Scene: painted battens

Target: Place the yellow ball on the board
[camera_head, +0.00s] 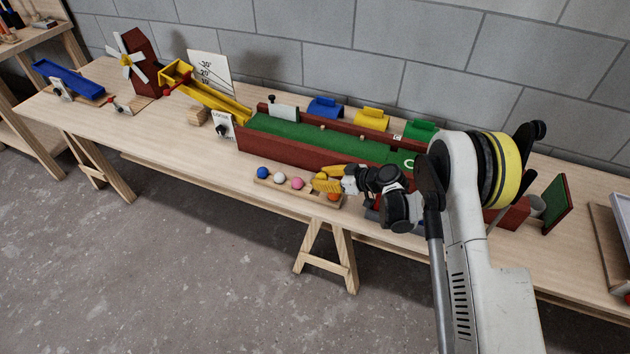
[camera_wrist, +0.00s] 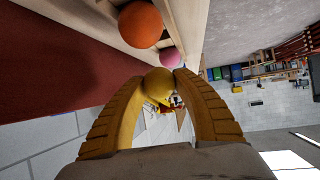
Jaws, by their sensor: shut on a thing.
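My gripper (camera_head: 322,183) has its yellow fingers at the ball rack's right part in the head view. In the wrist view my gripper (camera_wrist: 160,84) is shut on the yellow ball (camera_wrist: 158,80), which sits between the fingertips. I cannot tell whether the ball is clear of the rack.
The wooden rack (camera_head: 262,182) holds a blue ball (camera_head: 262,172), a white ball (camera_head: 280,177), a pink ball (camera_head: 298,183) and an orange ball (camera_head: 333,196). A yellow chute (camera_head: 215,100) meets the board's left end. Blue, yellow and green blocks stand along its back.

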